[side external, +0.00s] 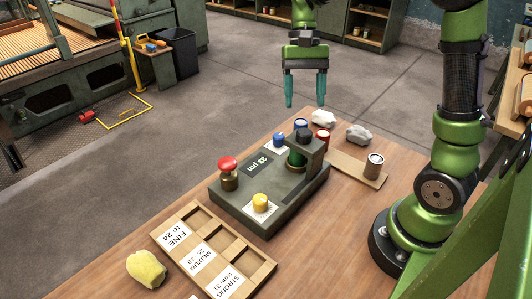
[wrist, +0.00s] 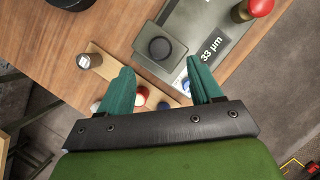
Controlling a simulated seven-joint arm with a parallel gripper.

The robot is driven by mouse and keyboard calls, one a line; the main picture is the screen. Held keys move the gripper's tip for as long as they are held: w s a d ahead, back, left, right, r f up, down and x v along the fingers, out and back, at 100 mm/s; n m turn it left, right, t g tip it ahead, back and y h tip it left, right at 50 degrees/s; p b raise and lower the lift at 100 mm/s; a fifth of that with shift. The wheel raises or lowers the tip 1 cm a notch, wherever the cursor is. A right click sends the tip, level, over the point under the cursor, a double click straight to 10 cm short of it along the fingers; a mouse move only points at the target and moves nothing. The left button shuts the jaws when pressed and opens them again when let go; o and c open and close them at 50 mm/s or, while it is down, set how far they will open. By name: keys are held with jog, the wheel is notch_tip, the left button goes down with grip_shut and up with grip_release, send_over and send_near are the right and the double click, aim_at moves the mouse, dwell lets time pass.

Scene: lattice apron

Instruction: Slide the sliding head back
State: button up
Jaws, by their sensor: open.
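The grey-green gauge (side external: 238,197) lies on the wooden bench with a display reading 33 µm. In the wrist view the head (wrist: 143,36) shows from above as a dark square with a round knob. My gripper (side external: 305,101) is open and empty, with teal fingers pointing down, above and behind the head, apart from it. In the wrist view its fingertips (wrist: 159,67) are spread, with the head beyond them.
A silver-topped can (side external: 374,166) stands on a wooden strip. A sorting tray (side external: 257,262) is in front.

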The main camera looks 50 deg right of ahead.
aim_at(305, 131)
jog(key=x, duration=0.7)
jog(key=shift+f, duration=0.1)
